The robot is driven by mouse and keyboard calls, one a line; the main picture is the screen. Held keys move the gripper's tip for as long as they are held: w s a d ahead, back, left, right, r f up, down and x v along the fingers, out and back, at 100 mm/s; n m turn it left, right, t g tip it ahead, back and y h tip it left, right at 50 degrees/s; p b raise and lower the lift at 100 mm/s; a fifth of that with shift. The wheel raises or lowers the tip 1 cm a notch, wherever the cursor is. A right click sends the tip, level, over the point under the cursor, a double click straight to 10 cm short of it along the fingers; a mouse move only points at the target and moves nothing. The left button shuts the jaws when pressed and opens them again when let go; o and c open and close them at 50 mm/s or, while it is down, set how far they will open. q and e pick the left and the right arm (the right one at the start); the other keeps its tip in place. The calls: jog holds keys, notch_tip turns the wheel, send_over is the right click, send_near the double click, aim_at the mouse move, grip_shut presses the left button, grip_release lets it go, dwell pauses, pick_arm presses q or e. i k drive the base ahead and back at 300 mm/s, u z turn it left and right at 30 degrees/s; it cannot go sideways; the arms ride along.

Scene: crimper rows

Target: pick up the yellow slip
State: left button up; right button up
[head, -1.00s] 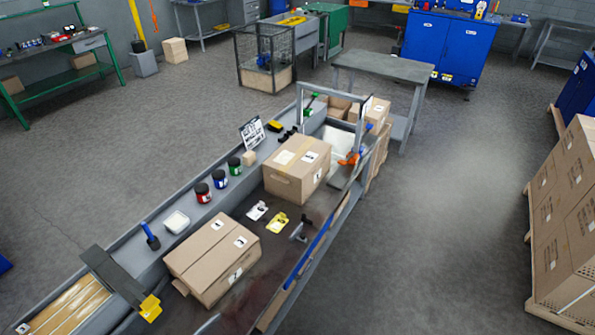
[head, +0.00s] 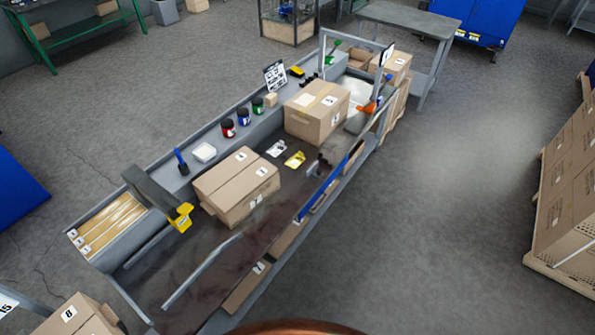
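The yellow slip (head: 294,159) lies flat on the dark bench surface, between the two closed cardboard boxes. It has a dark mark or print on it, too small to read. A similar white slip (head: 276,148) lies just up and left of it, apart from it. Neither of my grippers is in view, and nothing covers the yellow slip.
A closed box (head: 238,187) stands left of the slips and another (head: 317,111) stands behind them. A dark-handled tool (head: 318,166) lies just right of the yellow slip. Red, blue and green jars (head: 243,116) line the back ledge. A blue rail (head: 329,187) edges the bench's right side.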

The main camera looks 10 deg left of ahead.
aim_at(296, 159)
jog(key=z, duration=0.75)
jog(key=i, duration=0.85)
jog(key=u, duration=0.15)
